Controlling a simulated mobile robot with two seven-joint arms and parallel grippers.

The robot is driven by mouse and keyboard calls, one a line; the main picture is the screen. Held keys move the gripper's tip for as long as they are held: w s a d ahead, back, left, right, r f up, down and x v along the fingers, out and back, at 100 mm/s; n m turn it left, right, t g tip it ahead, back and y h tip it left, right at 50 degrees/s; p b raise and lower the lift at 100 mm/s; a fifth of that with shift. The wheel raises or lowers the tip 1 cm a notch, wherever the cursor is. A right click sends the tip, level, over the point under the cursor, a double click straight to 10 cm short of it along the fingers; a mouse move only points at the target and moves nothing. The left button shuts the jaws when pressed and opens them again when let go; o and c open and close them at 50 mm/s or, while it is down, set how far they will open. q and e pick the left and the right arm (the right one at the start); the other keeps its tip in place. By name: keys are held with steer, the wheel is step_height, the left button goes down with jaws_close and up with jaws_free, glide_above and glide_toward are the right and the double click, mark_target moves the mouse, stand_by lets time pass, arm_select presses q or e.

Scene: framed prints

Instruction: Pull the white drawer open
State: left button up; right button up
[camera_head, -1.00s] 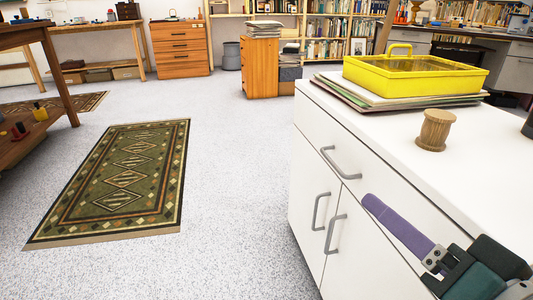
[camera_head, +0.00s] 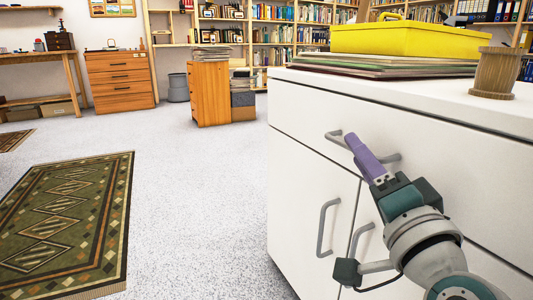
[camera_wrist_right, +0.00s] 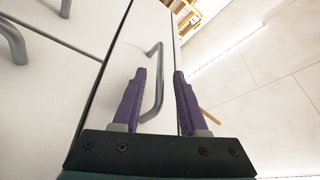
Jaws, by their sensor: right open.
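The white drawer (camera_head: 440,165) is the wide top front of a white cabinet and sits flush with it, closed. Its grey bar handle (camera_head: 333,136) is partly hidden behind my right gripper (camera_head: 352,137) in the head view. In the right wrist view the drawer handle (camera_wrist_right: 158,80) shows between the two purple fingers of my right gripper (camera_wrist_right: 160,73). The fingers are apart, one on each side of the bar. I cannot tell whether either touches it. My left gripper is not in view.
Below the drawer are two cabinet doors with upright grey handles (camera_head: 324,228). On the cabinet top are a yellow box (camera_head: 400,40), a stack of flat sheets (camera_head: 380,65) and a wooden spool (camera_head: 495,72). Open floor (camera_head: 200,200) and a patterned rug (camera_head: 70,220) lie left.

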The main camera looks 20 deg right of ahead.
steer(key=shift+x, duration=1.3)
jaws_close()
stand_by(0.5)
